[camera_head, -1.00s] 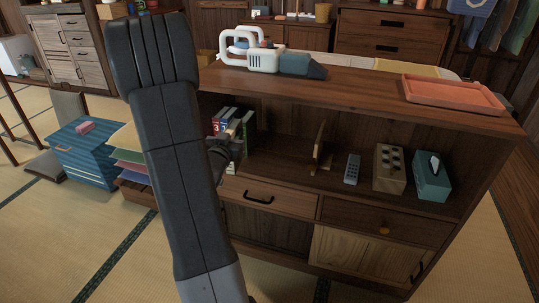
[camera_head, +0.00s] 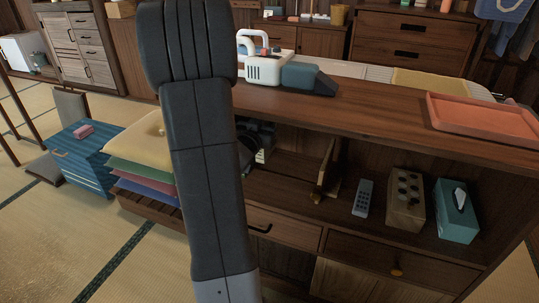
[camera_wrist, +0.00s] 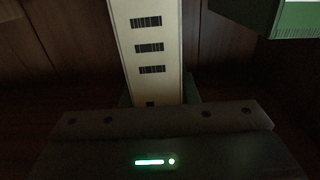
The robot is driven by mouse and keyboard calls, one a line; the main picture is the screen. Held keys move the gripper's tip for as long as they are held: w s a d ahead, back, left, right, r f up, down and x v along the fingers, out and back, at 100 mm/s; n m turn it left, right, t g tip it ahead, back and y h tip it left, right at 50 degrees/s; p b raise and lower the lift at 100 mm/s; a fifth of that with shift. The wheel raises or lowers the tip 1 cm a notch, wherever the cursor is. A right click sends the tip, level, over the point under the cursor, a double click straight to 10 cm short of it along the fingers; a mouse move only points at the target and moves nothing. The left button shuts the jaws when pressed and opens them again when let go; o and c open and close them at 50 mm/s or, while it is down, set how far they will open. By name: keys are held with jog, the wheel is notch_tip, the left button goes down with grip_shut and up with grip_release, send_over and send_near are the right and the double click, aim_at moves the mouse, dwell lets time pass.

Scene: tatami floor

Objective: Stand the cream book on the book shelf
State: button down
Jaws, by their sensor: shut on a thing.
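The cream book (camera_wrist: 152,45), with dark bars on its spine, stands nearly upright in the wrist view, slightly tilted. My gripper (camera_wrist: 158,98) is shut on its lower part. In the head view my arm hides most of my gripper (camera_head: 256,138), and only a small pale piece of the book (camera_head: 262,156) shows beside it. Both are inside the open compartment of the wooden book shelf (camera_head: 285,190), at its left part. I cannot tell whether the book's base touches the shelf board.
A green book (camera_wrist: 298,18) is at the upper right of the wrist view. A wooden bookend (camera_head: 326,170), a remote (camera_head: 363,198), a knobbed box (camera_head: 405,195) and a tissue box (camera_head: 457,212) stand farther right in the compartment. Clear board lies left of the bookend.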

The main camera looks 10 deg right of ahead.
notch_tip(320, 180, down, 8)
jog(key=b, duration=0.3)
jog(key=shift+f, duration=0.1)
jog(key=shift+f, duration=0.15)
jog(key=c, duration=1.1)
grip_release()
jog(key=shift+r, duration=0.2)
jog(key=p+v, duration=0.1)
jog(key=v, duration=1.1)
jog(key=shift+p, duration=0.35)
